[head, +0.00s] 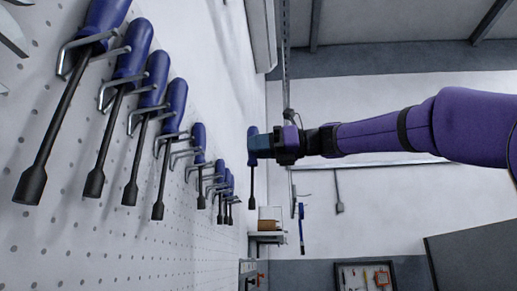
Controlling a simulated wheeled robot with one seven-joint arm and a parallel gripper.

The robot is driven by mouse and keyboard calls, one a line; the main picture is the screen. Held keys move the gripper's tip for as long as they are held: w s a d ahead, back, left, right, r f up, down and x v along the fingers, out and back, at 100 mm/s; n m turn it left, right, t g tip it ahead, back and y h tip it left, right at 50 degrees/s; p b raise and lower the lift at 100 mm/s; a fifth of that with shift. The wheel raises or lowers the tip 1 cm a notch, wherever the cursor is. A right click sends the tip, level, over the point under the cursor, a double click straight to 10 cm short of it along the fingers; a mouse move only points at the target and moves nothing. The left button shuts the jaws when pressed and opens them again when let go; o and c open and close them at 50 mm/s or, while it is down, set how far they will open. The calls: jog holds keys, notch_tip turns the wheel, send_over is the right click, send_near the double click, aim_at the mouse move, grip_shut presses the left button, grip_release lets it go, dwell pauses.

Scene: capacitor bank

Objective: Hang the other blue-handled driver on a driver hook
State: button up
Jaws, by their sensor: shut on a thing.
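My gripper (262,146) is at the end of my purple arm, right of the white pegboard in the head view. It is shut on a blue-handled driver (252,186), which hangs upright with its shaft pointing down, apart from the board. Several blue-handled drivers (127,67) hang in metal driver hooks (117,88) in a row that recedes along the board. The fingertips are partly hidden against the driver's handle. At this angle I cannot tell which hook is empty.
The pegboard (120,225) fills the left side. A small shelf (267,237) with a box stands at the far end below my gripper. A dark panel (475,262) is at the lower right. The air between the board and my arm is free.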

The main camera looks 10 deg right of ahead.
jog(key=f+x, duration=0.1)
jog(key=x, duration=0.9)
jog(key=shift+w+a+f, duration=0.15)
jog(key=shift+a+f, duration=0.2)
dwell(1.0)
dwell(0.6)
jog(key=o, duration=1.1)
jog(key=shift+c, duration=0.2)
jog(key=v, duration=1)
jog(key=shift+d, duration=0.35)
